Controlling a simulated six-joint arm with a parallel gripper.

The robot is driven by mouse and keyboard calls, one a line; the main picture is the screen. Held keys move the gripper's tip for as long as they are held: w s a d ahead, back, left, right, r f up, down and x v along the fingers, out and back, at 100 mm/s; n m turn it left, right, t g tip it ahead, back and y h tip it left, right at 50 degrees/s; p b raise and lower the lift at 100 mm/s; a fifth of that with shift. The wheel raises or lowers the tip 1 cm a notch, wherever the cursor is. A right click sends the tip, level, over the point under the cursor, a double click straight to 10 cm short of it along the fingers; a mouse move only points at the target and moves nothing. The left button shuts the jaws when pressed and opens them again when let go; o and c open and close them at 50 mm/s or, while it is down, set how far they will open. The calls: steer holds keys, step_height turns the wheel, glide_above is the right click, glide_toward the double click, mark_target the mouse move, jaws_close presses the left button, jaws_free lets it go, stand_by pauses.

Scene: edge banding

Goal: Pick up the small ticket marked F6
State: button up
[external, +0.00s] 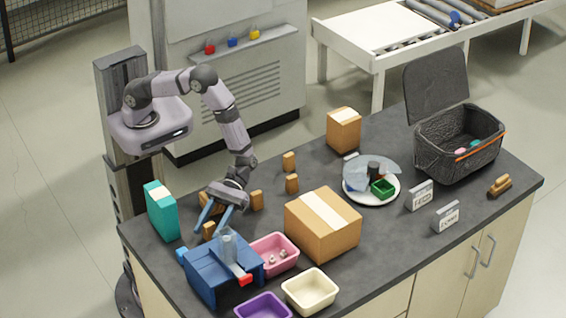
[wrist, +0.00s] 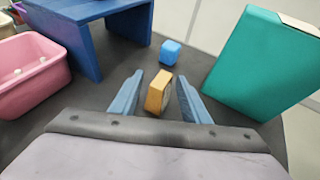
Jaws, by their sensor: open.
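My gripper (external: 217,215) is open and points down over the left part of the dark counter. In the wrist view, its two blue fingers (wrist: 160,80) stand on either side of a small tan block (wrist: 158,95), with gaps visible. This block also shows in the external view (external: 208,230). I cannot read F6 on anything, so I cannot tell which thing is the ticket. Other small tan pieces (external: 292,184) stand further back on the counter. Two white cards with dark lettering (external: 421,196) (external: 446,216) stand at the right.
A teal box (external: 161,212) (wrist: 262,65) and a blue cube (external: 181,254) (wrist: 170,52) are near my gripper. A blue stand (external: 215,272), pink bin (external: 274,255) and cardboard box (external: 322,225) crowd the front. A plate (external: 371,199) and black basket (external: 459,150) stand right.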

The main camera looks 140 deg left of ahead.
mark_target(209, 224)
jaws_close()
steer(key=shift+r, duration=0.15)
stand_by(0.4)
steer(key=shift+r+b, duration=1)
steer(key=shift+r, duration=3.85)
